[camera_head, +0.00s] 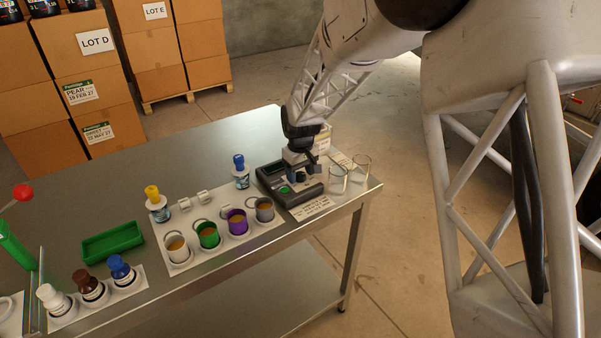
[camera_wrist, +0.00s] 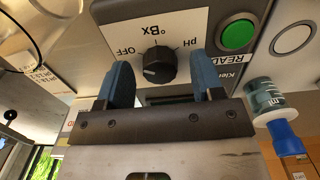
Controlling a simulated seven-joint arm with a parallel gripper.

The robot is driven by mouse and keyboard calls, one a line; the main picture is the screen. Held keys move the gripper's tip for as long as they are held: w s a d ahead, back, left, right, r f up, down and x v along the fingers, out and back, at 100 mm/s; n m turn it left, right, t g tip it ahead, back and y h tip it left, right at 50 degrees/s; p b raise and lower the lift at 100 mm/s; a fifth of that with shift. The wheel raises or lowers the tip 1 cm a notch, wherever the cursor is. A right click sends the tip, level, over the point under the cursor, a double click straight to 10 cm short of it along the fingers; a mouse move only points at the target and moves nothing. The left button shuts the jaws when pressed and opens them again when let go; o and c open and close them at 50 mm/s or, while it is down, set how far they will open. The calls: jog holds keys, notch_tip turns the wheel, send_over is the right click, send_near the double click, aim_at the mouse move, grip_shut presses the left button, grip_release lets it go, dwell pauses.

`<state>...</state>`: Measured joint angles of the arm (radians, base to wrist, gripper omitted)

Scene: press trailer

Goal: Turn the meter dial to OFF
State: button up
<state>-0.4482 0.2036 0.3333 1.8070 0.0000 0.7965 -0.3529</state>
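The meter (camera_head: 275,184) is a dark box with a green button, near the right end of the steel table. In the wrist view its white dial panel (camera_wrist: 112,38) carries the marks OFF, °Bx and pH, seen inverted. The black dial (camera_wrist: 158,65) sits below these marks; I cannot tell surely which mark it points to. My gripper (camera_wrist: 160,68) is open, with one blue finger on each side of the dial and a visible gap to it on both sides. In the head view my gripper (camera_head: 300,172) is over the meter and hides part of it.
Two clear glasses (camera_head: 339,180) stand just right of the meter. A blue-capped bottle (camera_head: 241,173) and a rack (camera_head: 188,259) of several colored cups are to its left. The green button (camera_wrist: 238,35) is close to the dial. A green tray (camera_head: 112,243) lies farther left.

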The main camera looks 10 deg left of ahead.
aim_at(300, 174)
jog(key=shift+r, duration=3.9)
jog(key=shift+s+d+r, duration=0.15)
jog(key=shift+d+r, duration=0.15)
jog(key=shift+d, duration=0.05)
jog(key=s+d+r+m, duration=0.1)
jog(key=s+d+r, duration=0.35)
jog(key=d, duration=0.25)
jog(key=s+d+r+m+t, duration=0.1)
jog(key=s+d+r+m, duration=0.15)
jog(key=s+d, duration=0.35)
jog(key=s+d+r+m, duration=0.1)
jog(key=s+d+r, duration=0.4)
jog(key=d, duration=0.2)
jog(key=s+d+m, duration=0.1)
jog(key=s+d, duration=0.3)
jog(key=s, duration=0.4)
jog(key=s+d+m+t, duration=0.1)
jog(key=s+d+m, duration=0.1)
jog(key=s+d, duration=0.2)
jog(key=s+d+m, duration=0.2)
jog(key=s+d, duration=0.2)
jog(key=s, duration=0.7)
jog(key=shift+s+d+f+t, duration=0.3)
jog(key=shift+d+f, duration=0.05)
jog(key=shift+d, duration=0.05)
